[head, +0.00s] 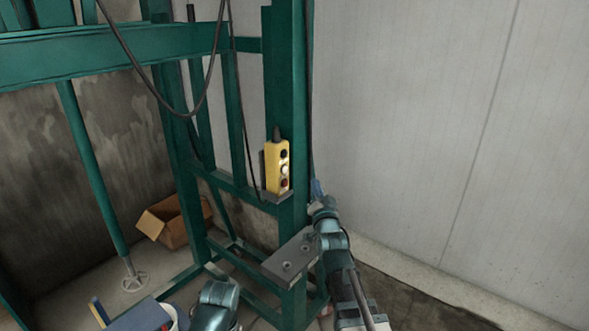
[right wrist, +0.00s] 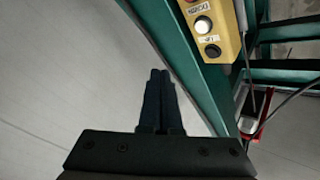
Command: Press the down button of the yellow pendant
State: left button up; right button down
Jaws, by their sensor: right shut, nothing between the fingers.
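The yellow pendant (head: 271,176) hangs upright on the green frame post in the head view, with its cable at the top. It has a dark top button (head: 284,153), a white middle button (head: 284,169) and a dark reddish bottom button (head: 284,183). In the right wrist view part of the pendant (right wrist: 226,42) shows at the upper right, with a white button (right wrist: 203,25) and a black one (right wrist: 212,50). The labels are too small to read. My right gripper (head: 317,187) is right of the pendant, shut, empty and apart from it; its fingers (right wrist: 160,75) point forward.
The green post (head: 286,70) stands beside my right gripper. A grey bracket plate (head: 283,262) juts out below the pendant. A black cable (head: 165,105) loops at the upper left. A cardboard box (head: 172,226) lies on the floor. The pale wall (head: 430,110) is at the right.

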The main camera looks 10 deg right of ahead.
aim_at(285, 169)
jog(key=shift+d+r, duration=0.1)
jog(key=shift+d, duration=0.05)
jog(key=w+a, duration=0.5)
jog(key=w, duration=0.2)
jog(key=shift+a, duration=0.2)
dwell(0.4)
dwell(2.0)
jog(key=shift+w+a, duration=0.3)
